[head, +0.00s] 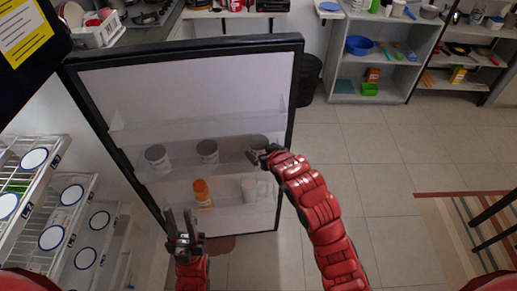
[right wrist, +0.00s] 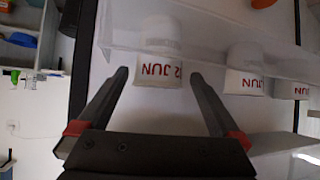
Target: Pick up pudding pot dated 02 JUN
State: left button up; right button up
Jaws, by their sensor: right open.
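Three white pudding pots stand on the upper shelf of the open fridge door: a left pot (head: 157,156), a middle pot (head: 207,150) and a right pot (head: 258,142). In the right wrist view, a pot (right wrist: 161,50) with red upside-down lettering, partly readable as "2 JUN", is in front of and between my right gripper's fingers. Its first digit is not clear. My right gripper (head: 263,157) is open at the right pot and partly covers it; it also shows in the right wrist view (right wrist: 158,85). My left gripper (head: 180,224) is open and empty, low before the door.
An orange-capped jar (head: 202,192) and a pale cup (head: 249,188) stand on the lower door shelf. Another pot (right wrist: 244,68) marked JUN is beside the framed one. A wire rack (head: 62,205) is at the left.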

jog(key=shift+w+a+p, duration=0.15)
jog(key=shift+w+p, duration=0.2)
jog(key=shift+w, duration=0.05)
jog(key=shift+p+x, duration=0.55)
jog(key=shift+x, duration=1.4)
jog(key=shift+c, duration=0.2)
jog(key=c, duration=1.3)
